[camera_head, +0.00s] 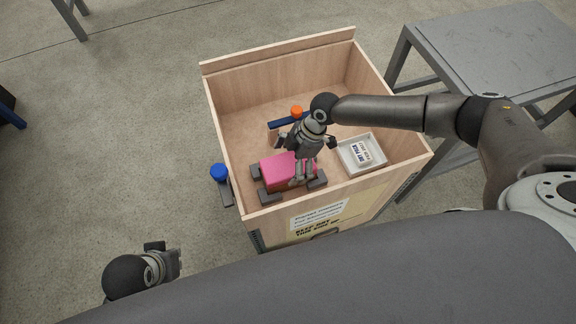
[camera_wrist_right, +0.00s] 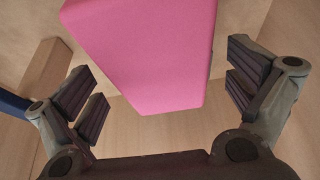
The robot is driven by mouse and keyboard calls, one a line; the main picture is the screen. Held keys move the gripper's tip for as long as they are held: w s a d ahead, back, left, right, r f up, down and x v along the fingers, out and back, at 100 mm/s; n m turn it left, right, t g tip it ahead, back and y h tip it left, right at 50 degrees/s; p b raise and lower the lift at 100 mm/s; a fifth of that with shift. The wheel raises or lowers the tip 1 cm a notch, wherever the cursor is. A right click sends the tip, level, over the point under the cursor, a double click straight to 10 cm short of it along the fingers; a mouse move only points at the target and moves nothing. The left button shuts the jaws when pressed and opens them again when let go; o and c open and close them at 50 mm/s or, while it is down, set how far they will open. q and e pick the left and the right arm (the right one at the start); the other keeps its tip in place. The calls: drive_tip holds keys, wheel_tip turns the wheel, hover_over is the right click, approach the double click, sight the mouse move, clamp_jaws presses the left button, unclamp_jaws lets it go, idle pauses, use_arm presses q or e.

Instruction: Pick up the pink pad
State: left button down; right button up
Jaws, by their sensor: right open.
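The pink pad (camera_head: 280,172) is a thick block inside the wooden crate, near its front wall. Dark blocks show around its corners. My right gripper (camera_head: 301,165) reaches down over the pad and hides part of its right side. In the right wrist view, the pad (camera_wrist_right: 150,50) shows between the spread fingers of the right gripper (camera_wrist_right: 165,90). Gaps show between pad and fingers, so it is open and not holding the pad. My left gripper (camera_head: 168,257) is outside the crate at lower left, its opening unclear.
The crate (camera_head: 222,130) has raised walls around the pad. Inside are a white tray (camera_head: 377,146) with a labelled box, an orange round thing (camera_head: 297,111) and a dark blue bar. A blue knob (camera_head: 219,171) is outside left. A grey table (camera_head: 500,50) stands right.

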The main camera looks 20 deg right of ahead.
drive_tip(key=shift+c, duration=0.3)
drive_tip(key=c, duration=0.9)
drive_tip(key=shift+c, duration=0.2)
drive_tip(key=shift+r, duration=0.15)
